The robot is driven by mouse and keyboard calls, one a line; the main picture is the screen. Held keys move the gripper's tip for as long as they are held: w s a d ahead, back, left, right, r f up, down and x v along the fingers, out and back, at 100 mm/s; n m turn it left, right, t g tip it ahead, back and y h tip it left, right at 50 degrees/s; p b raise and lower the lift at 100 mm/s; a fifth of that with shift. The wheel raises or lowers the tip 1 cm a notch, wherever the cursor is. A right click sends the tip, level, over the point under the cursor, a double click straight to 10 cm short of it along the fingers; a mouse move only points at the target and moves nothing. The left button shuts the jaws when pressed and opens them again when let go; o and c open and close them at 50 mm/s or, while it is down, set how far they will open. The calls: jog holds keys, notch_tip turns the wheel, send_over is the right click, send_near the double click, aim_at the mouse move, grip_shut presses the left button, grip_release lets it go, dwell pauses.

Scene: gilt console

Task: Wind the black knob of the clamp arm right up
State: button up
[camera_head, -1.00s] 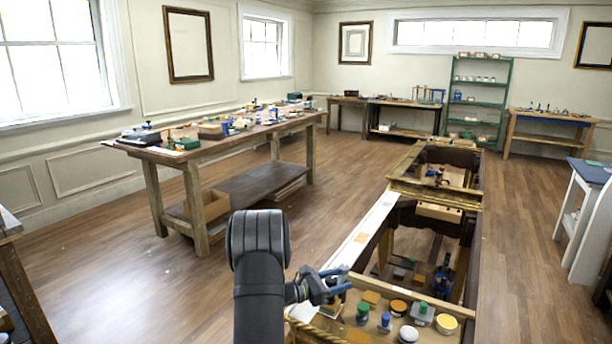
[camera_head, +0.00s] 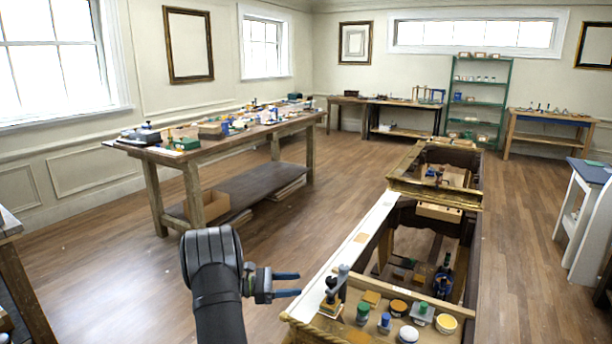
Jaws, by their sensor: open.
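A small clamp (camera_head: 334,288) stands upright at the left front corner of the gilt console (camera_head: 372,222), on a small stack of light blocks (camera_head: 331,308). It has a dark upright part and a grey top. At this size I cannot tell its black knob apart from the rest of the clamp. My gripper (camera_head: 299,284) is to the left of the clamp, apart from it. Its two blue fingers are open, point right towards the clamp and have nothing between them.
To the right of the clamp stand a green-topped jar (camera_head: 363,312), a blue-topped one (camera_head: 385,321), a white round pot (camera_head: 408,334) and a yellow-topped pot (camera_head: 446,323). A long workbench (camera_head: 200,165) stands behind. The floor left of the console is clear.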

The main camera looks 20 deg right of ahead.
jog(key=w+d+r+n+t+y, duration=0.1)
jog(key=w+d+r+n+t, duration=0.1)
jog(key=r+n+t, duration=0.4)
jog(key=w+d+r+n+t+y, duration=0.2)
jog(key=r+n+t, duration=0.3)
jog(key=r, duration=0.9)
jog(key=w+d+r+n+t+y, duration=0.1)
jog(key=w+d+r+n+t, duration=0.1)
jog(key=r+n+t, duration=0.4)
jog(key=shift+w+d+r+n+t, duration=0.45)
jog(key=shift+w+r, duration=0.35)
jog(key=shift+r, duration=1.7)
jog(key=shift+a, duration=0.15)
jog(key=m+g+h, duration=0.3)
jog(key=m+g, duration=0.4)
jog(key=m, duration=0.4)
send_near(331, 281)
jog(key=x, duration=1.2)
jog(key=shift+w+d+f, duration=0.1)
jog(key=shift+w+d, duration=0.15)
jog(key=shift+w, duration=0.2)
